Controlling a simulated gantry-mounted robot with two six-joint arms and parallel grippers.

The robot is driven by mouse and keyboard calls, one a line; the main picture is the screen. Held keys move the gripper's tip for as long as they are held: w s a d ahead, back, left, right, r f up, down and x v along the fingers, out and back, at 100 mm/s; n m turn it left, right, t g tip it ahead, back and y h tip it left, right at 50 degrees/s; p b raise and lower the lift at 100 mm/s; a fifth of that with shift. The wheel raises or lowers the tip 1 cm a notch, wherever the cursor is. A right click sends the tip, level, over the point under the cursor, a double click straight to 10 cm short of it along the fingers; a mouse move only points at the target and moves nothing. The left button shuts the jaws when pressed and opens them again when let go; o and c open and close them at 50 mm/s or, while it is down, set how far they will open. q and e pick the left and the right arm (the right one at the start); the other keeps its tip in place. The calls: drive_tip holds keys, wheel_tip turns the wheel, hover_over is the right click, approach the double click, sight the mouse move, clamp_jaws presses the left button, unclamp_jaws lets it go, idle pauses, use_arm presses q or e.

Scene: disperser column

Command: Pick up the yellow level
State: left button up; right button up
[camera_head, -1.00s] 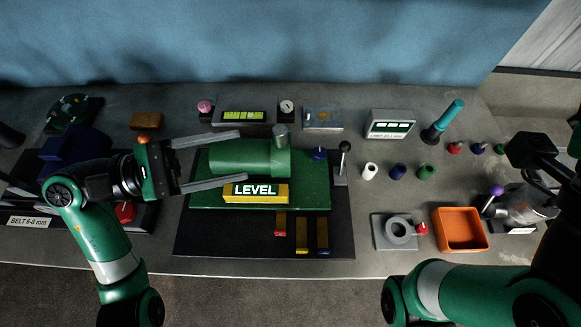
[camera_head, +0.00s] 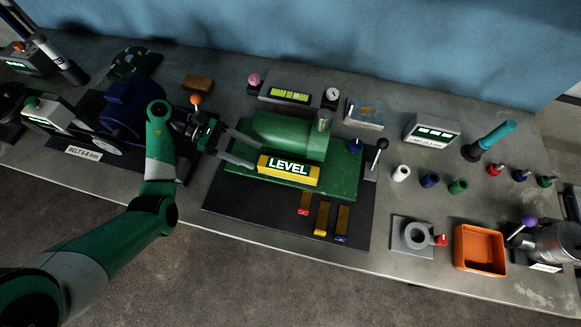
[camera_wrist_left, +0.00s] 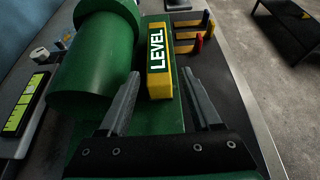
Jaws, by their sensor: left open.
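In the left wrist view the open fingers (camera_wrist_left: 165,78) spread to either side of the level's near end. Nothing is held. My right gripper is not seen in the current views.
A black-knobbed lever (camera_head: 377,158) stands at the plate's right end. An orange tray (camera_head: 457,259) is at right. A blue motor (camera_head: 120,110) is at left.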

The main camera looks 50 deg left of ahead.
sight(285, 166)
use_arm(q)
drive_tip(key=x, duration=0.6)
drive_tip(key=shift+w+d+f, duration=0.1)
drive_tip(key=shift+w+d, duration=0.05)
drive_tip(key=shift+d, duration=0.1)
drive_tip(key=x, duration=0.5)
drive_tip(key=shift+w+d+r, duration=0.15)
drive_tip(key=shift+w+r, duration=0.1)
drive_tip(key=shift+r, duration=0.1)
clamp_jaws()
drive_tip(key=shift+r, duration=0.1)
